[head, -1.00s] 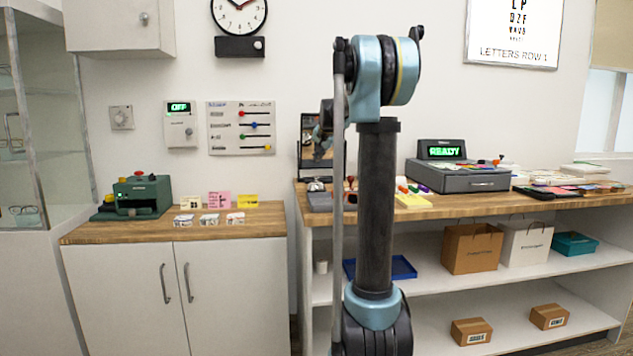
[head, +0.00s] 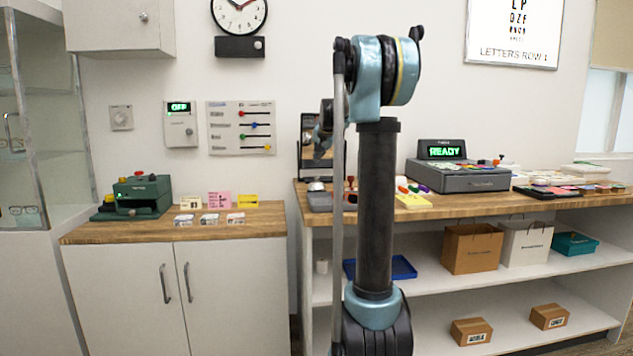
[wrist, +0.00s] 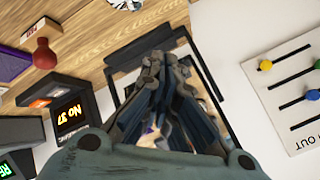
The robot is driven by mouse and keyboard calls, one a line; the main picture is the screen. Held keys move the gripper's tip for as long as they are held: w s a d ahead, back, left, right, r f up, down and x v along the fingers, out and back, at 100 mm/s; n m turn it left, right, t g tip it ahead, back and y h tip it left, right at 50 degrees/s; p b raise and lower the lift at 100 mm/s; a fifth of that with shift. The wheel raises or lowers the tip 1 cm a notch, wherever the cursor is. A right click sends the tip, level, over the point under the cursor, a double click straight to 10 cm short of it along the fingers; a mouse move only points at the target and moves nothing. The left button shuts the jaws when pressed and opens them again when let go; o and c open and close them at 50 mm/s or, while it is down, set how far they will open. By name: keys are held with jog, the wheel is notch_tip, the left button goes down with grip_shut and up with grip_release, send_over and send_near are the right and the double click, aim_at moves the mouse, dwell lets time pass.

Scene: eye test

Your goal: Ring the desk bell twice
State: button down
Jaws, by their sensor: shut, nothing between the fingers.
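The desk bell appears as a small silver dome (head: 317,186) on the left end of the right-hand counter, in front of the framed mirror or screen. In the wrist view, a shiny round thing (wrist: 97,11) at the top edge looks like the bell, cut off by the frame. My gripper (wrist: 152,62) is shut and empty, over the dark frame in the wrist view. It appears apart from the bell.
A red-knobbed stamp (wrist: 42,52) and a number display (wrist: 70,117) are near the gripper. The slider board (wrist: 295,85) is on the wall at right. A grey register (head: 470,178) reading READY stands farther right on the counter (head: 480,207).

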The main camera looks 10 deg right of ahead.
notch_tip(320, 180, up, 4)
jog(key=shift+w+f, duration=0.1)
jog(key=shift+f, duration=0.1)
jog(key=shift+f, duration=4.45)
jog(key=shift+f, duration=0.75)
jog(key=shift+r, duration=0.85)
jog(key=shift+r, duration=0.1)
jog(key=shift+r, duration=2.4)
